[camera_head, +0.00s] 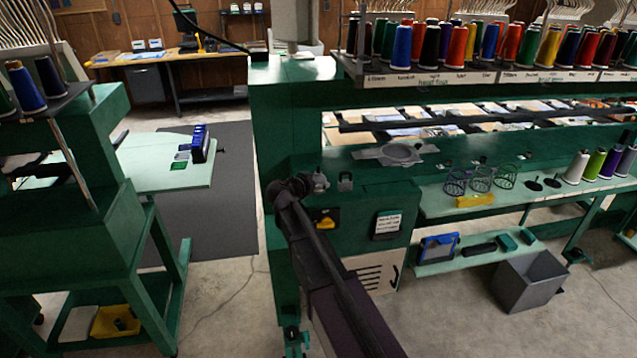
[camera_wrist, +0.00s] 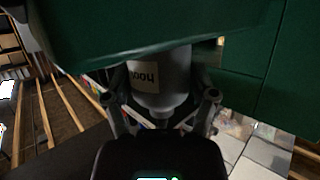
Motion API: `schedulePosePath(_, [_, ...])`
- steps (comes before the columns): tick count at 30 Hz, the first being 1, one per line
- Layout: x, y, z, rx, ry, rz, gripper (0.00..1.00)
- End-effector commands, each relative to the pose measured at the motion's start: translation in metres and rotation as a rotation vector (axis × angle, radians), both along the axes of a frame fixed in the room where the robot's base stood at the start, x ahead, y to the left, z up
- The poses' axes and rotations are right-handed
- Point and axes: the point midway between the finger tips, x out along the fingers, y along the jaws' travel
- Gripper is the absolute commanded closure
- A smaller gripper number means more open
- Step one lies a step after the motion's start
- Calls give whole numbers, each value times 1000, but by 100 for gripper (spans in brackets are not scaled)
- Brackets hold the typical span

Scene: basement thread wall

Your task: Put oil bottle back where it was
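The oil bottle (camera_wrist: 160,82) is a grey, tapering bottle in the middle of the wrist view. Its pale label has lettering that appears upside down in the picture. My gripper (camera_wrist: 161,108) has one finger on each side of the bottle and looks shut on it; the contact points are partly hidden. A dark green machine surface (camera_wrist: 150,35) covers the bottle's upper end in the picture. In the head view my arm reaches the front of the large green machine (camera_head: 285,110); the bottle and fingertips cannot be made out clearly there.
Thread cones (camera_head: 578,166) and wire baskets (camera_head: 481,178) stand on the right shelf. A grey bin (camera_head: 530,283) stands on the floor below.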

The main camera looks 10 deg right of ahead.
Motion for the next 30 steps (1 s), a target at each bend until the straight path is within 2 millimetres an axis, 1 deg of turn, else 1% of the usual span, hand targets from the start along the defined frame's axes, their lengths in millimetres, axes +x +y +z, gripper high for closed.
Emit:
schedulePosePath(14, [0, 0, 1, 0, 0, 0, 0])
schedulePosePath(20, [0, 0, 5, 0, 0, 0, 0])
schedulePosePath(26, [-14, 12, 12, 0, 0, 1, 0])
schedulePosePath(30, [-28, 26, 20, 0, 0, 2, 0])
